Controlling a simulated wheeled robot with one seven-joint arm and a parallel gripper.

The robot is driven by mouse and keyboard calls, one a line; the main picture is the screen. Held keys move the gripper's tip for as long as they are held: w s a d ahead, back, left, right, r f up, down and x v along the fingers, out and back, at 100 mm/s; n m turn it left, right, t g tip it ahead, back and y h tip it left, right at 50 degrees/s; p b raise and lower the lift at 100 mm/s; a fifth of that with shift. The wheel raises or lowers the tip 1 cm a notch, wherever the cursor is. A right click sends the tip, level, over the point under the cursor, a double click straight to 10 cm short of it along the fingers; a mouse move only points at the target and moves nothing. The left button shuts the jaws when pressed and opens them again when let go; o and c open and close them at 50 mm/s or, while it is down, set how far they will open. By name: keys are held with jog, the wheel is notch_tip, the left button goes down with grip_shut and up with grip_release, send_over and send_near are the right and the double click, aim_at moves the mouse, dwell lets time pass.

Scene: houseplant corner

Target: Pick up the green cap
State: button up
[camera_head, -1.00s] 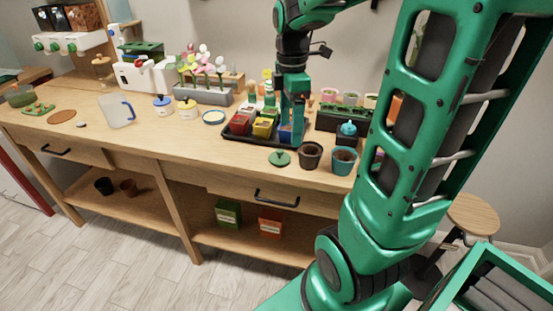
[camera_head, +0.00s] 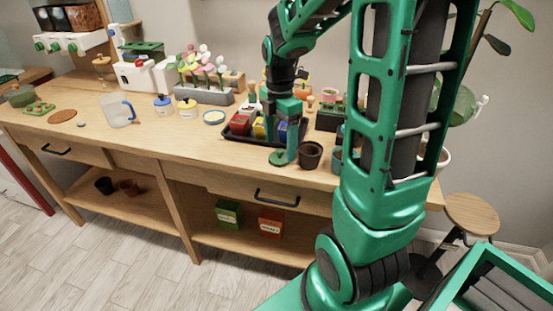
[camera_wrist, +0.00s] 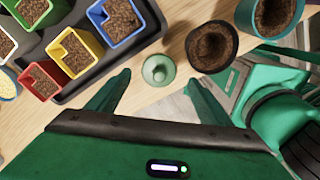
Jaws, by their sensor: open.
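The green cap (camera_wrist: 158,70) is a small round disc with a raised knob, lying on the bench top near the front edge. In the wrist view it sits ahead of my gripper (camera_wrist: 160,88), about midway between the two spread fingertips. My gripper is open with nothing between its fingers.
A black tray (camera_wrist: 75,88) with red, yellow and blue soil-filled pots lies left of the cap. A dark pot (camera_wrist: 212,47) stands close on its right, with a teal pot (camera_wrist: 268,14) beyond.

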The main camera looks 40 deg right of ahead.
aim_at(279, 150)
jog(key=shift+f, duration=1.7)
jog(key=c, duration=1.1)
jog(key=shift+r, duration=0.2)
